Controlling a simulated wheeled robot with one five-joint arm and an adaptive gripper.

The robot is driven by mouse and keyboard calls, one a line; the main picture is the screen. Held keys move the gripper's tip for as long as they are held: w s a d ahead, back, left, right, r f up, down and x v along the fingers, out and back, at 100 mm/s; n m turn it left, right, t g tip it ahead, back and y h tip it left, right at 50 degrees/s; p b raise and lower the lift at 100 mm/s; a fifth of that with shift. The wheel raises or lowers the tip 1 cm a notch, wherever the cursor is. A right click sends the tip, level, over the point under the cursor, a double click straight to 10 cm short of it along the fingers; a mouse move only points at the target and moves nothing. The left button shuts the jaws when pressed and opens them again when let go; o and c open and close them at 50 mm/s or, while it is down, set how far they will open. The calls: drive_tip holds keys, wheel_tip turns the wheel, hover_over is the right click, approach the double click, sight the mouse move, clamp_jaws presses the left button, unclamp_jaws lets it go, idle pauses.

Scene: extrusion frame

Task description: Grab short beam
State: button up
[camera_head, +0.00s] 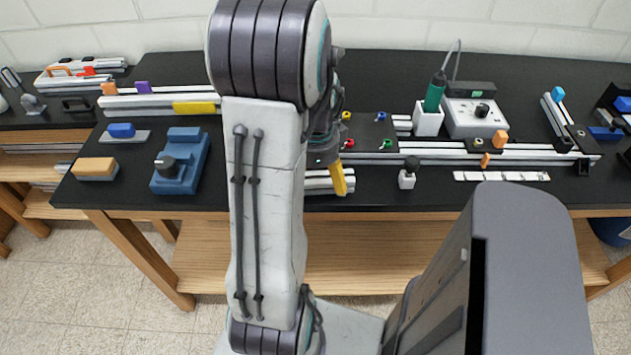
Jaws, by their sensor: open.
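My gripper (338,180) has yellow fingers and hangs over the front part of the black table, just right of my arm's upright link. It is open, and no beam shows between its fingers. A small group of short silver-white beams (318,183) lies at the table's front, right beside and behind the gripper. Their left ends are hidden by my arm, so I cannot tell their full length. Whether the fingers touch them is unclear. Longer silver beams (420,157) lie behind, running right across the table.
The black table (400,80) also holds a green-handled tool (435,93) in a white holder, a grey control box (474,117), a white-bodied knob piece (407,178) and a blue fixture (180,163) at left. A white strip (500,176) lies at front right. My arm blocks the centre.

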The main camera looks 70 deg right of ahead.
drive_tip(key=shift+c, duration=0.4)
drive_tip(key=c, duration=1.3)
drive_tip(key=shift+r, duration=0.1)
